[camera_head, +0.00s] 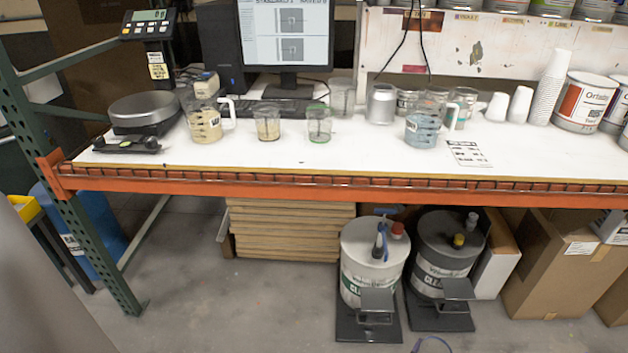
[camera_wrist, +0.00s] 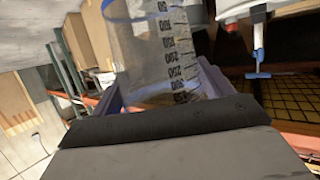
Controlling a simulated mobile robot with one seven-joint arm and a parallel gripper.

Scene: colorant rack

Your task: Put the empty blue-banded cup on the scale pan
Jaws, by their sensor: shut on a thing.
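In the wrist view my gripper (camera_wrist: 163,104) is shut on a clear plastic cup (camera_wrist: 145,45) with black graduation marks. The cup appears tilted in this view, and I see no contents in its visible part. The scale pan (camera_head: 142,109), round and grey, is empty at the left end of the bench, below a lit display (camera_head: 149,15).
A jug of tan liquid (camera_head: 205,122) stands right of the scale. A tan-filled cup (camera_head: 267,121), a green-banded cup (camera_head: 318,122) and a blue-liquid jug (camera_head: 422,127) stand farther right. The bench has an orange front rail (camera_head: 300,189). Two drums (camera_head: 372,262) (camera_head: 440,250) stand below it.

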